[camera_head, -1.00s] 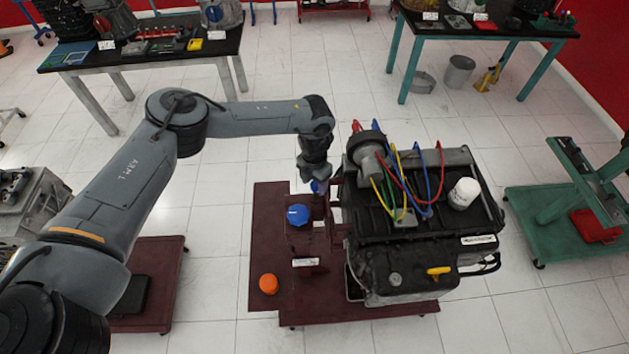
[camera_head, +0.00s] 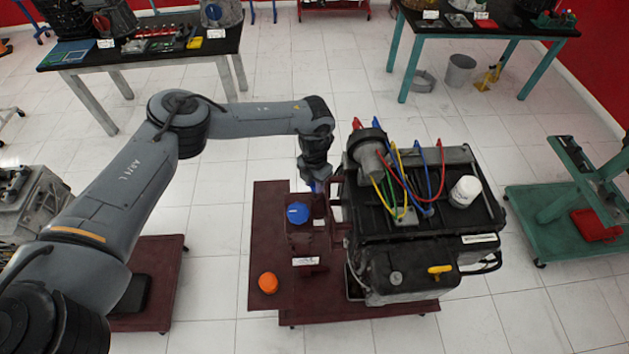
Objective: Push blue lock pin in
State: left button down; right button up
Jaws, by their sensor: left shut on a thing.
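My left gripper (camera_head: 317,183) points down at the back left of the engine trainer, above the dark red stand. It is shut on a small blue piece (camera_head: 318,187), which looks like the blue lock pin. The fingers and the stand hide most of it, so I cannot tell how deep it sits. A larger round blue knob (camera_head: 298,213) is on the stand just in front of the gripper. The dark red stand (camera_head: 270,225) carries the black engine (camera_head: 415,245) on its right. My right gripper is not in view.
An orange knob (camera_head: 268,283) is at the stand's front left. Coloured cables (camera_head: 414,180) arch over the engine, beside a white filter (camera_head: 465,191). A green stand (camera_head: 560,215) is to the right. Tables with parts stand at the back. The tiled floor between is clear.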

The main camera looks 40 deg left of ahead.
aim_at(314, 184)
pick_arm(q)
notch_tip(314, 184, down, 4)
jog(key=shift+r+b, duration=0.25)
jog(key=shift+b, duration=0.45)
jog(key=shift+a, duration=0.1)
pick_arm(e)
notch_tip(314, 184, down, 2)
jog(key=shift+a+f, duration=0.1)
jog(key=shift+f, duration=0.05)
pick_arm(q)
jog(key=c, duration=0.8)
grip_release()
jog(key=shift+r, duration=0.1)
jog(key=shift+r, duration=0.5)
notch_tip(314, 184, up, 10)
jog(key=shift+f+b, duration=0.2)
jog(key=shift+b, duration=0.6)
jog(key=shift+r, duration=0.1)
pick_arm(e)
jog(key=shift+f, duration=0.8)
